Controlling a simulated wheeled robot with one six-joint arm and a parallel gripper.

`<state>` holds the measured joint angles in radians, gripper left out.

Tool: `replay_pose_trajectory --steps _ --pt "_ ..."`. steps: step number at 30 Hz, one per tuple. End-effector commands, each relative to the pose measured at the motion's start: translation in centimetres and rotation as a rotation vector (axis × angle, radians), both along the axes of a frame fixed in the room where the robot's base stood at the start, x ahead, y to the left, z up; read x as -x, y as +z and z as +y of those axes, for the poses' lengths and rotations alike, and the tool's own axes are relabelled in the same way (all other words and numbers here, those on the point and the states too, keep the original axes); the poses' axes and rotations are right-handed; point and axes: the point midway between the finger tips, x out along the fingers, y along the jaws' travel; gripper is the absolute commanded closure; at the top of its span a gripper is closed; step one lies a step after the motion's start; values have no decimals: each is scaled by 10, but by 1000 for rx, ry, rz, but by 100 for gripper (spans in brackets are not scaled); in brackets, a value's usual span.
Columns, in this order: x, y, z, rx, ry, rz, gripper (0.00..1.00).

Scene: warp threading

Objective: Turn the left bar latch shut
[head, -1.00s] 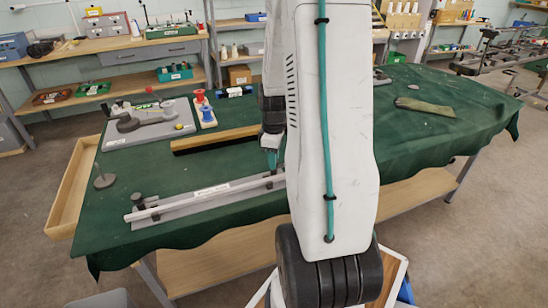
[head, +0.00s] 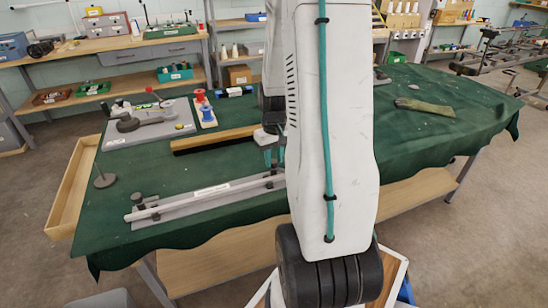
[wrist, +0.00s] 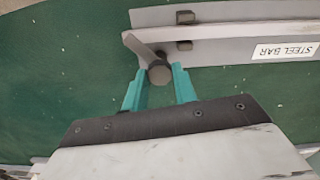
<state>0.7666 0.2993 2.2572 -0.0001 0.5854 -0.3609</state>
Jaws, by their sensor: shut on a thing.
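The steel bar (head: 205,193) lies on a grey base plate on the green table; its label (wrist: 286,51) reads "STEEL BAR" in the wrist view. In the head view my gripper (head: 274,157) is partly hidden by my arm.
A second dark latch (head: 139,200) stands at the bar's other end. A wooden strip with a black edge (head: 215,140) lies just behind the bar. A folded cloth (head: 425,107) lies right.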

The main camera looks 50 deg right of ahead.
Motion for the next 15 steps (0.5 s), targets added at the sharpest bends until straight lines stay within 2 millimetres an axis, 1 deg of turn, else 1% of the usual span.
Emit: replay_pose_trajectory --steps 15 --pt "-1 1 0 1 -470 -2 95"
